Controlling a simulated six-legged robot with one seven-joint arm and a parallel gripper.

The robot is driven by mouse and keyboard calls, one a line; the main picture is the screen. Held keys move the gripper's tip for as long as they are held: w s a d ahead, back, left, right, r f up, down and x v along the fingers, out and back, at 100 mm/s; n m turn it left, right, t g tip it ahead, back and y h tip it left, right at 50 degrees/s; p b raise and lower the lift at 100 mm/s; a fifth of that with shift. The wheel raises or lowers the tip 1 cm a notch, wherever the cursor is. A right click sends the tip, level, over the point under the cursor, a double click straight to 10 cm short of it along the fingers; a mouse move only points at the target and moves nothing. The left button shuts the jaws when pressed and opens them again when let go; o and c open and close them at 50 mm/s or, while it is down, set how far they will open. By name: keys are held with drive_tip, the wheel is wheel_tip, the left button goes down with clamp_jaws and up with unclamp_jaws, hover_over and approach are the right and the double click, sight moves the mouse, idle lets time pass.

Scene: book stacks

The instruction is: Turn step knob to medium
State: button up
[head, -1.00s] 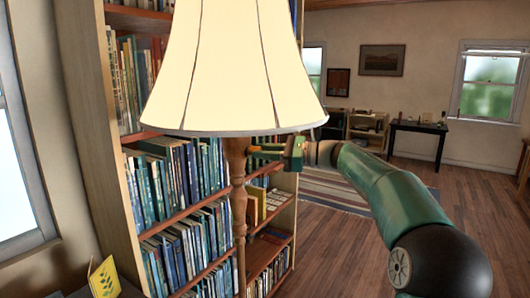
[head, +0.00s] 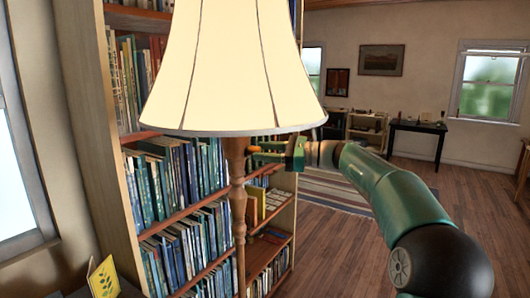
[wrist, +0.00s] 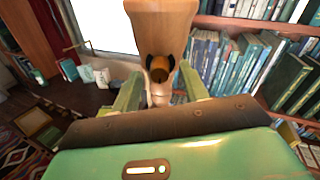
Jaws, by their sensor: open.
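A floor lamp has a cream shade (head: 235,70) and a turned wooden post (head: 238,200). Its small step knob (head: 251,149) sticks out of the post just under the shade. In the wrist view the knob (wrist: 159,68) is a short brown round stub in a dark recess on the wooden post (wrist: 160,22). My gripper (head: 262,152) reaches in from the right, level with the knob. Its jaws (wrist: 160,92) are open, one green finger on each side of the knob. I cannot tell whether either finger touches it. The knob's setting cannot be read.
A tall bookcase (head: 88,120) full of books stands close behind the lamp. A yellow book (head: 103,277) stands at lower left. A window is on the left. The wooden floor (head: 340,245) is open to the right, with a striped rug (head: 345,188) and a dark table (head: 418,127) farther back.

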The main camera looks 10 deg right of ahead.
drive_tip(key=v, duration=1.3)
drive_tip(key=shift+d, duration=0.2)
drive_tip(key=shift+s, duration=0.1)
drive_tip(key=s+a+f+n+g+h, duration=0.25)
drive_tip(key=s+a+f+h, duration=0.2)
drive_tip(key=a, duration=0.35)
drive_tip(key=s+a+f+n+g+h, duration=0.1)
drive_tip(key=s+a+f+n+h, duration=0.25)
drive_tip(key=s+a, duration=0.35)
drive_tip(key=s+f+n+t+h, duration=0.1)
drive_tip(key=s+f+n+h, duration=0.3)
drive_tip(key=s+f+n, duration=0.3)
drive_tip(key=s+d+f+n+h, duration=0.1)
drive_tip(key=s+f+n+h, duration=0.3)
drive_tip(key=s, duration=1.1)
drive_tip(key=shift+d+f+n+t, duration=0.35)
drive_tip(key=shift+f+n, duration=1.25)
drive_tip(key=shift+f, duration=0.45)
